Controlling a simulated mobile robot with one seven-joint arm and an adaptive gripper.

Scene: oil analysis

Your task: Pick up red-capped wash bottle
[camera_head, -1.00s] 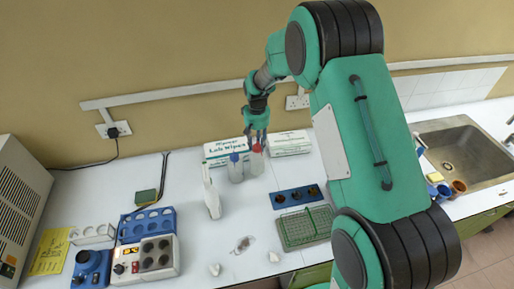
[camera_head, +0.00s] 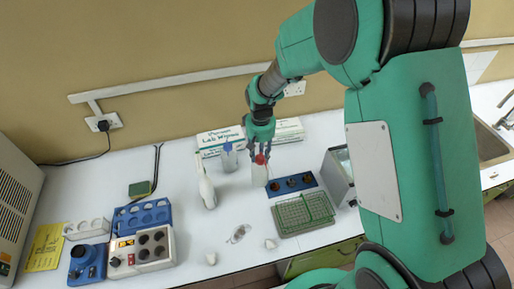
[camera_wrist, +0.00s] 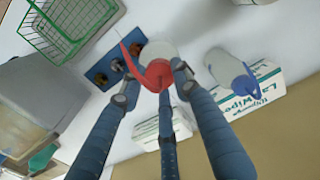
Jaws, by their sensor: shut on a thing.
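The red-capped wash bottle (camera_head: 260,176) is upright near the back middle of the bench, just left of a blue rack with dark holes. My gripper (camera_head: 262,150) comes down from above and is shut on it near its red cap. In the wrist view, the red cap and spout (camera_wrist: 157,76) lie between my fingers (camera_wrist: 150,85), with the white body below. I cannot tell whether its base touches the bench. A blue-capped wash bottle (camera_head: 229,159) stands apart, behind and to the left; it also shows in the wrist view (camera_wrist: 230,70).
Lab-wipes boxes (camera_head: 220,138) stand along the back wall. A white bottle (camera_head: 207,190) stands left. The blue rack (camera_head: 292,184), a green wire basket (camera_head: 303,214) and a grey-framed box (camera_head: 338,175) are close on the right.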

